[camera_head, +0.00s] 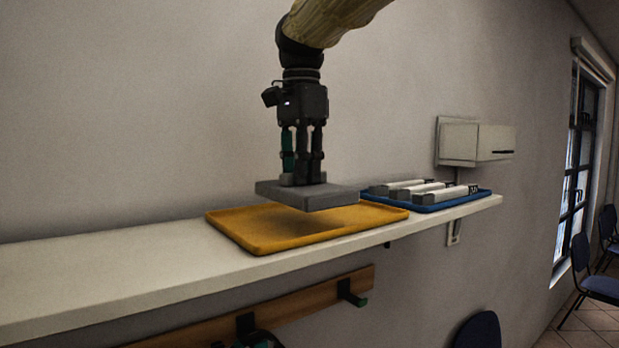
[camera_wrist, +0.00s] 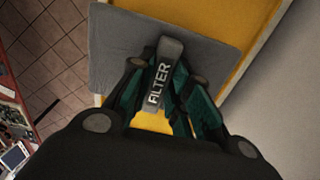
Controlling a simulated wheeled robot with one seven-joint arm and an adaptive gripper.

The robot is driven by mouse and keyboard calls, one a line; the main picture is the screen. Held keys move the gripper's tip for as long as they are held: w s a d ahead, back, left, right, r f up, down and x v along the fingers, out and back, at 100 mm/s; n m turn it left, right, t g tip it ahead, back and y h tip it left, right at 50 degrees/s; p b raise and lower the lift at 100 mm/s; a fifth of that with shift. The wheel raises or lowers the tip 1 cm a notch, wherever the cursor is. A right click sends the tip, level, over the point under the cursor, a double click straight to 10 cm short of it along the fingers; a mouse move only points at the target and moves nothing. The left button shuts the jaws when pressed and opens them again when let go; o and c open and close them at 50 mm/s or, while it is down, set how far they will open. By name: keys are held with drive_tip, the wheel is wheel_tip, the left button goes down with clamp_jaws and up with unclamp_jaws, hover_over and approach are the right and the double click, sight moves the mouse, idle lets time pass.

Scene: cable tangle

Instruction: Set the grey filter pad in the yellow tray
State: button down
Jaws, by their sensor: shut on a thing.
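The grey filter pad (camera_head: 308,195) is a flat slab held level just above the yellow tray (camera_head: 262,243) on the wall shelf. My gripper (camera_head: 302,180) points straight down and is shut on the pad's top. In the wrist view my gripper (camera_wrist: 165,90) closes on a raised grey grip with lettering on the filter pad (camera_wrist: 122,52). The yellow tray (camera_wrist: 238,13) shows beneath and beside the pad there. A shadow lies on the tray floor under the pad. The pad hides part of the tray.
A blue tray (camera_head: 455,206) with several white-and-grey items (camera_head: 420,190) stands right of the yellow tray on the white shelf (camera_head: 110,270). The shelf's left part is bare. A white box (camera_head: 477,142) is on the wall. A wooden hook rail (camera_head: 300,300) runs below.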

sight(307, 186)
drive_tip(key=w, duration=0.3)
drive_tip(key=w+d+p, duration=0.1)
drive_tip(key=shift+w+d+f, duration=0.1)
drive_tip(key=shift+w+f, duration=0.2)
drive_tip(key=shift+f, duration=0.1)
drive_tip(key=shift+s+d, duration=0.15)
drive_tip(key=shift+d, duration=0.05)
drive_tip(key=shift+s+f+p, duration=0.1)
drive_tip(key=shift+s+p, duration=0.2)
drive_tip(key=f, duration=0.1)
drive_tip(key=f+p, duration=0.1)
drive_tip(key=shift+w+a+f, duration=0.25)
drive_tip(key=shift+a+f, duration=0.15)
drive_tip(key=shift+w+d+f, duration=0.1)
drive_tip(key=shift+d+f, duration=0.05)
drive_tip(key=shift+f, duration=0.1)
drive_tip(key=shift+s+d, duration=0.15)
drive_tip(key=shift+s, duration=0.05)
drive_tip(key=shift+s+a, duration=0.1)
drive_tip(key=shift+a, duration=0.1)
drive_tip(key=c, duration=1.3)
unclamp_jaws()
drive_tip(key=shift+w+f, duration=0.1)
drive_tip(key=shift+w, duration=0.1)
drive_tip(key=shift+s+d, duration=0.1)
